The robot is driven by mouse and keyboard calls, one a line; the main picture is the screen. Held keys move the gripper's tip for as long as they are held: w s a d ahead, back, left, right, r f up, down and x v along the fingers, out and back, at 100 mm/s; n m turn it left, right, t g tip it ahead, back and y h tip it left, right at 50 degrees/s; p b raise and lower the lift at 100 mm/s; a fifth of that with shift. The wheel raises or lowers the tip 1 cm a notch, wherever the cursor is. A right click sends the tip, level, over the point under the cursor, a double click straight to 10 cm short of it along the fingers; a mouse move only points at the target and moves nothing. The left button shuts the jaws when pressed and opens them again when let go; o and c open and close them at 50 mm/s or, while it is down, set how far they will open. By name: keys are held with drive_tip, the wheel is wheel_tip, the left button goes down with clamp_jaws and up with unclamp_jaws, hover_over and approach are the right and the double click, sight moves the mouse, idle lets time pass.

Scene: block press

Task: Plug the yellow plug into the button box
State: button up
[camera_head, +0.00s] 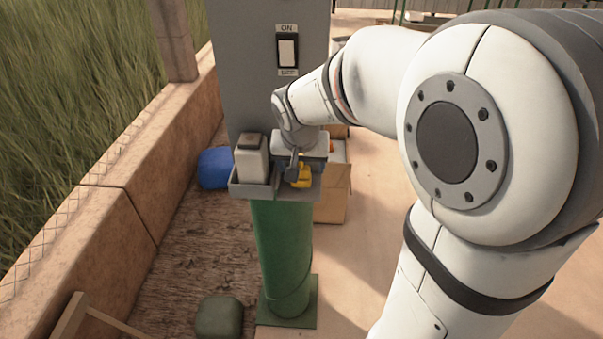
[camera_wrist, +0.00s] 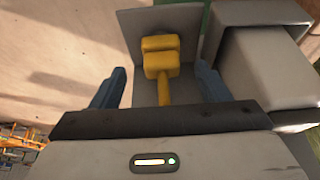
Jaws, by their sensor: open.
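The yellow plug (camera_head: 302,177) sits in the right part of the grey tray (camera_head: 282,189) on the green post. In the wrist view the yellow plug (camera_wrist: 160,57) lies ahead between my two fingers. My gripper (camera_wrist: 158,88) is open, with one dark finger on each side of the plug and a gap to both. In the head view my gripper (camera_head: 296,165) is over the tray and partly hides the plug. The button box (camera_head: 251,158), pale grey with a dark top, stands in the tray's left part. It also shows in the wrist view (camera_wrist: 258,62), right of the plug. Its socket cannot be made out.
A grey panel (camera_head: 252,90) with an ON switch (camera_head: 287,51) rises behind the tray. The green post (camera_head: 281,240) stands on the ground. A blue object (camera_head: 214,168) and a cardboard box (camera_head: 332,200) are behind it. A low wall (camera_head: 90,215) runs along the left.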

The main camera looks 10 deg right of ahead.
sight(301, 177)
drive_tip(key=shift+w+p+x, duration=0.15)
drive_tip(key=shift+p+x, duration=0.15)
drive_tip(key=shift+x, duration=1)
drive_tip(key=shift+w+p+x, duration=0.15)
drive_tip(key=shift+p+x, duration=0.1)
drive_tip(key=shift+x, duration=1.05)
drive_tip(key=shift+r, duration=0.15)
drive_tip(key=shift+c, duration=0.6)
drive_tip(key=c, duration=0.9)
